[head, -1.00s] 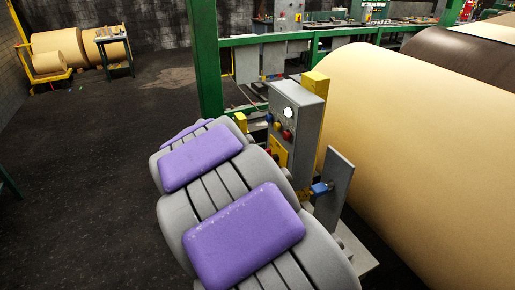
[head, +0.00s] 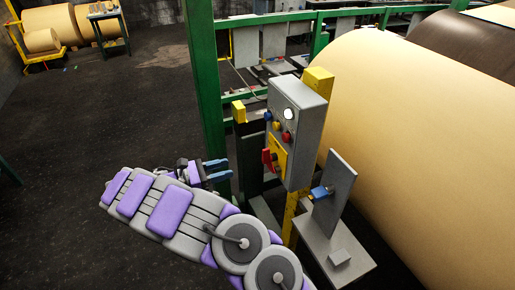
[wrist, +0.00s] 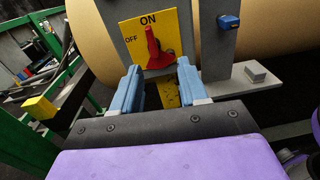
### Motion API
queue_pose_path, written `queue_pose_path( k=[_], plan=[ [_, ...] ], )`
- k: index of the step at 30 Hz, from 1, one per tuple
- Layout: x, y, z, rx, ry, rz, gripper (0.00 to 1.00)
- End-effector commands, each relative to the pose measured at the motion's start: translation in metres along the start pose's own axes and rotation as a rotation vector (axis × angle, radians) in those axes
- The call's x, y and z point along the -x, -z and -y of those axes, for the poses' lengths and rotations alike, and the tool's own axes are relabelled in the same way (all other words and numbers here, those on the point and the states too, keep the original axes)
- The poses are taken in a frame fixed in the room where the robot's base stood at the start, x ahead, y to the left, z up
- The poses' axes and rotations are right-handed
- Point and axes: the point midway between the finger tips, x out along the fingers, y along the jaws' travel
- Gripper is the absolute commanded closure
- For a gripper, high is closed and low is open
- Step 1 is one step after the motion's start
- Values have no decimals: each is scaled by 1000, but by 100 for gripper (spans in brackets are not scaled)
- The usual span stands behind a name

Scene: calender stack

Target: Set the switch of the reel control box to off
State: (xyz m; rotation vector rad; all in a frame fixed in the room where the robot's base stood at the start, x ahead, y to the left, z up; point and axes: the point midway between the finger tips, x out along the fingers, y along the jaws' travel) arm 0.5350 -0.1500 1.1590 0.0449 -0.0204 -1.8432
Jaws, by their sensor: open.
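The reel control box (head: 302,118) is a grey upright box on a yellow post, with a white light and coloured buttons on its face. Its red switch (head: 268,159) sits on a yellow plate (head: 280,150) low on the box. In the wrist view the red switch (wrist: 153,48) points up toward ON; OFF is printed to the left on the plate (wrist: 184,37). My gripper (head: 225,169) is open and empty, left of the switch and apart from it. In the wrist view its blue fingers (wrist: 160,76) flank the space just below the switch.
A grey upright plate with a blue part (head: 335,195) stands on a grey base right of the box. A large tan roll (head: 405,150) lies behind. A green post (head: 205,90) stands close behind my gripper. Dark floor (head: 75,150) is free at left.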

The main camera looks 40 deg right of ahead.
Motion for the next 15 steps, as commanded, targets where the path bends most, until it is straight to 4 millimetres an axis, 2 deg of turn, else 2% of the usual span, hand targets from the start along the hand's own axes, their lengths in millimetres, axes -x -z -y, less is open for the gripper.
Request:
queue_pose_path(
  k=[4, 8, 11, 15],
  plan=[
    [10, 10, -7, 34, -32, 17, 57],
    [7, 12, -8, 41, -37, 21, 57],
    [-4, 12, -8, 41, -35, 24, 57],
    [-29, 12, -10, 41, -34, 23, 57]
  ],
)
